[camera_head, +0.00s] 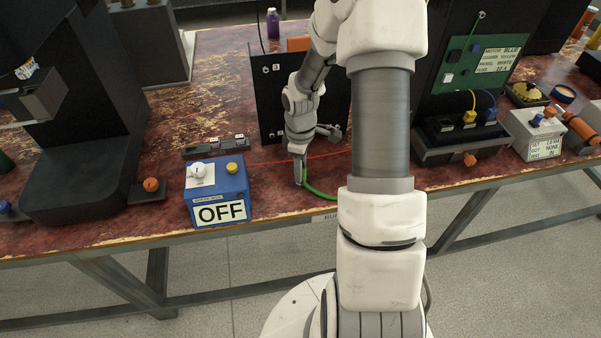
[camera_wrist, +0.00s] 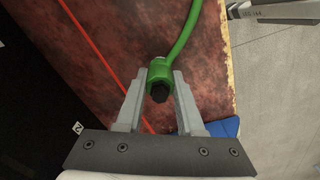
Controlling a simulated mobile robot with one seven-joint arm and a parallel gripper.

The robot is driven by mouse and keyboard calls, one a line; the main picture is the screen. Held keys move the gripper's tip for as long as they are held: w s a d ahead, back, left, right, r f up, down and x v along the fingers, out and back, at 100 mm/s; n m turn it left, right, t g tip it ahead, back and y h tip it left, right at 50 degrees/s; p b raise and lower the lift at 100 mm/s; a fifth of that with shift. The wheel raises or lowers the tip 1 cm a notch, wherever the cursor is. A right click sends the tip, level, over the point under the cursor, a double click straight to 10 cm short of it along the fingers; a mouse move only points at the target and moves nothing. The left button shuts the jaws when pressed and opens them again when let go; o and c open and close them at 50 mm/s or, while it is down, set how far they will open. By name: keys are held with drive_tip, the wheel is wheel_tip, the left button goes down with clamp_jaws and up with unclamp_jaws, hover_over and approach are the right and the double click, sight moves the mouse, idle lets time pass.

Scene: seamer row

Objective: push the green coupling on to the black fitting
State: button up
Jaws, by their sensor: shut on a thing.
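The green coupling (camera_wrist: 160,74) sits between the two fingers of my gripper (camera_wrist: 160,98) in the wrist view, with a dark, angular end towards the camera. My gripper is shut on it. A green hose (camera_wrist: 186,32) runs from the coupling towards the top of that view. In the head view my gripper (camera_head: 299,174) points down over the bench in front of a black upright panel (camera_head: 268,105), and the green hose (camera_head: 320,193) trails to the right behind my arm. The coupling itself is hard to make out there. I cannot clearly identify the black fitting in either view.
A blue box (camera_head: 238,184) marked OFF stands left of my gripper near the front edge. A red line (camera_head: 268,162) crosses the bench behind it. A small grey block row (camera_head: 215,146) lies further left. Black machines stand at both sides. Some bench between is clear.

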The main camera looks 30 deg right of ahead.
clamp_jaws()
drive_tip(key=shift+r, duration=0.1)
drive_tip(key=shift+r, duration=0.55)
wheel_tip(320, 180, up, 3)
drive_tip(key=shift+r+p, duration=0.1)
drive_tip(key=shift+p, duration=0.6)
drive_tip(key=s+d+r+p, duration=0.1)
drive_tip(key=s+r+p, duration=0.1)
drive_tip(key=s+r, duration=0.4)
drive_tip(key=s, duration=0.5)
drive_tip(key=shift+s+d+r, duration=0.3)
drive_tip(key=shift+d, duration=0.1)
drive_tip(key=shift+w, duration=0.1)
